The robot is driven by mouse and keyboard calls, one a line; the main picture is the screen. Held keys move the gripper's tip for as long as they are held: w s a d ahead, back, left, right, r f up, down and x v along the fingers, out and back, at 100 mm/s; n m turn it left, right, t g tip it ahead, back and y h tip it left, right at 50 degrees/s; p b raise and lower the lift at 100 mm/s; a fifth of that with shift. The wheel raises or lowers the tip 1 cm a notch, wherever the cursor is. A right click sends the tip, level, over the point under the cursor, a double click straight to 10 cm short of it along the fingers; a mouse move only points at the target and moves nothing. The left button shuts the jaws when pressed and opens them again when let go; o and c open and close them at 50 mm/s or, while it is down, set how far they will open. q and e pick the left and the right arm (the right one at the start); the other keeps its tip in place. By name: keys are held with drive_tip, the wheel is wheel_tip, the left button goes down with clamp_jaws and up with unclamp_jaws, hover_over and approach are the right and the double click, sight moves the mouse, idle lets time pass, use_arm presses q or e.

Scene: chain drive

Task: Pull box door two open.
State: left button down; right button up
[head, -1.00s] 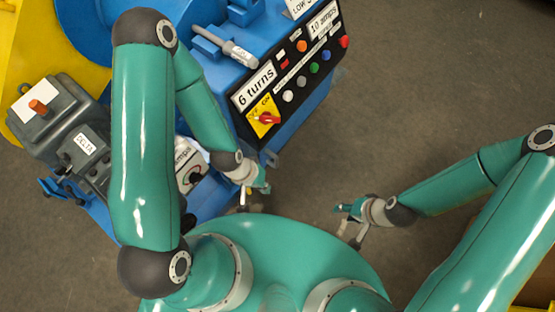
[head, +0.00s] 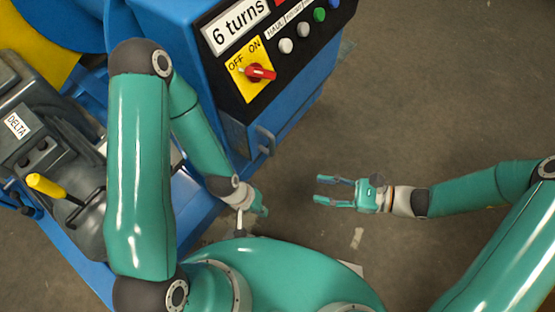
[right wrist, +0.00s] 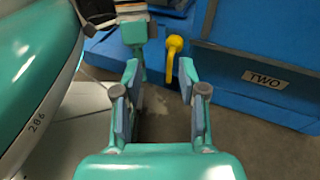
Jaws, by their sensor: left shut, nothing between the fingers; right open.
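A blue box side with a white label reading TWO (right wrist: 264,79) fills the upper right of the right wrist view. In the head view a grey bar handle (head: 265,140) sits on the blue box (head: 238,135) below the control panel; the TWO label does not show there. My right gripper (head: 320,190) is open and empty, right of and below the handle, apart from it, pointing left. Its spread fingers also show in the right wrist view (right wrist: 160,75). My left gripper (head: 262,211) is shut and empty, below the handle, close to my base.
The control panel (head: 275,45) with a red OFF/ON switch stands above the box. A grey DELTA machine (head: 30,145) with a yellow lever (head: 45,183) is at left. A yellow knobbed handle (right wrist: 173,48) shows beyond the right fingers. Grey floor (head: 430,90) is clear at right.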

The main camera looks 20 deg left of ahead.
sight(272, 153)
drive_tip(key=w+m+t+y+b, duration=0.2)
drive_tip(key=w+m+t, duration=0.15)
drive_tip(key=w, duration=0.25)
use_arm(q)
wheel_tip(272, 153, down, 8)
drive_tip(key=b, duration=0.4)
use_arm(e)
drive_tip(key=shift+n, duration=0.45)
drive_tip(key=a, duration=0.5)
drive_tip(key=w+a, duration=0.1)
drive_tip(key=a, duration=0.4)
drive_tip(key=w+a, duration=0.1)
drive_tip(key=a, duration=0.5)
drive_tip(key=shift+r, duration=0.2)
use_arm(q)
drive_tip(key=shift+r, duration=0.1)
use_arm(e)
clamp_jaws()
